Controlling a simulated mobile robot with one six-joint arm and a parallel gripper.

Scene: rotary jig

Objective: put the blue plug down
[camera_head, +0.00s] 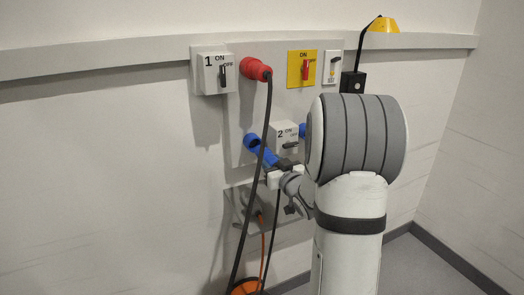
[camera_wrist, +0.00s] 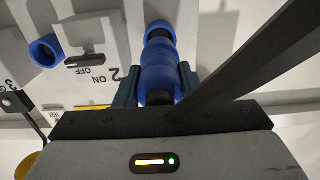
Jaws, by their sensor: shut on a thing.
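The blue plug (camera_wrist: 158,75) is between the two fingers of my gripper (camera_wrist: 157,88) in the wrist view. In the head view the blue plug (camera_head: 265,154) points up and left toward the wall panel. My gripper (camera_head: 284,166) is shut on its rear end. A blue socket (camera_wrist: 160,29) is directly at the plug's front end, left of switch box 2 (camera_head: 285,137) in the head view. The plug is in line with this socket, but I cannot tell how deep it sits. A second blue socket (camera_wrist: 45,50) is empty; it is partly hidden by my arm in the head view.
A red plug (camera_head: 256,69) sits higher on the panel; its black cable (camera_head: 260,135) hangs down close to my gripper. Switch box 1 (camera_head: 211,73), a yellow switch plate (camera_head: 293,69) and a yellow lamp (camera_head: 383,25) are above. The wall at left is clear.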

